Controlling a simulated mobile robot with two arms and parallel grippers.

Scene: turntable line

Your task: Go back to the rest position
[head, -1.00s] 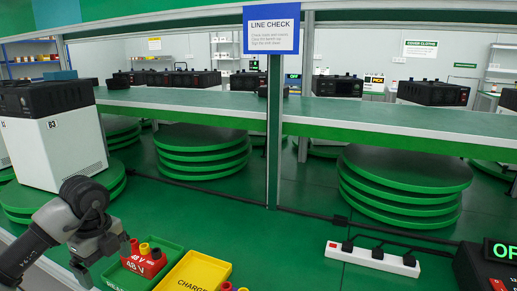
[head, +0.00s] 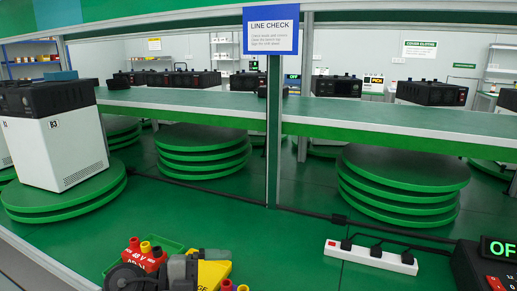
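My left gripper (head: 183,271) is low at the bottom edge, in front of the yellow charge tray (head: 217,268) and partly covering it. Its fingertips cannot be made out, so I cannot tell whether it is open or shut. A red 48 V block (head: 146,261) with red, yellow and black knobs stands at the green tray (head: 170,246), just left of the gripper. My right gripper is not in view.
A white and black unit (head: 60,150) stands on a green turntable (head: 70,203) at left. A white power strip (head: 371,257) with plugs lies at right, near a black box with a green display (head: 497,249). A post (head: 273,150) rises mid-bench.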

